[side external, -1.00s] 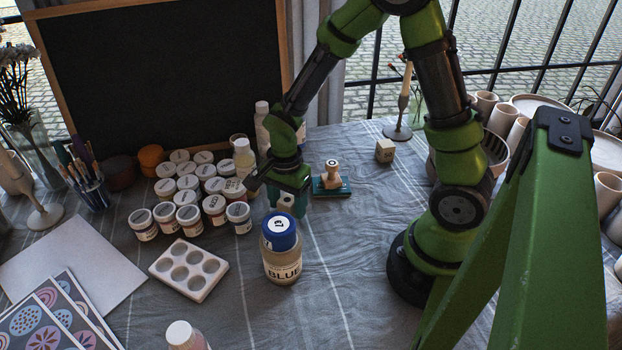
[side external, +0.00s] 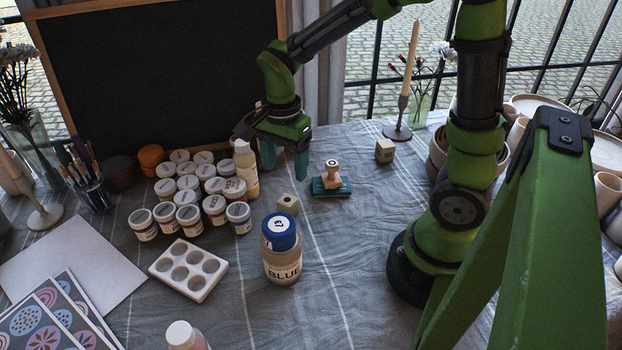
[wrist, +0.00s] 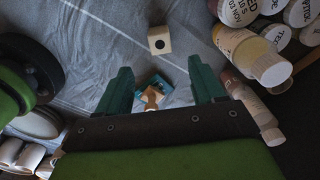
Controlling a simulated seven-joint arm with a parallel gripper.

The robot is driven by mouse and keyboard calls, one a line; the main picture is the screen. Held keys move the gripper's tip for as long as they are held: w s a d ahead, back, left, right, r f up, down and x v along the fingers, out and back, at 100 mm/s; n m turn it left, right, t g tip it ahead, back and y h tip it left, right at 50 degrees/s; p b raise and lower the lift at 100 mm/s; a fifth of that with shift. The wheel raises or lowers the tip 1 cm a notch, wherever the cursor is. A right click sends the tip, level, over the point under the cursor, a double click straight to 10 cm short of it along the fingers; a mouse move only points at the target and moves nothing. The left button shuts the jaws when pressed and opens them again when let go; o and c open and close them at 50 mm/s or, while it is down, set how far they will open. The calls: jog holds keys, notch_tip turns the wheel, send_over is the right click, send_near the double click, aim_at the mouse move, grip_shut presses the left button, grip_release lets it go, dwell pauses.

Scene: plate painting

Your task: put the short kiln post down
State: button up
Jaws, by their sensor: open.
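The short kiln post, a small pale block with a dark round hole in its top (side external: 288,204), stands on the cloth behind the blue-capped bottle (side external: 282,258). It also shows in the wrist view (wrist: 159,44), beyond my fingertips and clear of them. My gripper (side external: 285,165) is open and empty, raised above the cloth behind the block. In the wrist view its two teal fingers (wrist: 160,80) are wide apart, with the wooden stamp (wrist: 152,94) seen below between them. A second, similar block (side external: 385,150) stands farther right, near the candle holder.
The stamp sits on a teal pad (side external: 341,189) right of the block. Paint jars (side external: 187,215) crowd to the left, with a yellowish bottle (side external: 246,172) at their edge. A white palette (side external: 188,270) lies in front. Cloth right of the bottle is free.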

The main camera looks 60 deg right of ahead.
jog(key=s+a+r+n+t+y, duration=0.2)
jog(key=s+r+n+t, duration=0.5)
jog(key=r+n, duration=0.5)
jog(key=shift+s+a+n, duration=0.3)
jog(key=shift+s+n, duration=0.55)
jog(key=shift+n, duration=0.15)
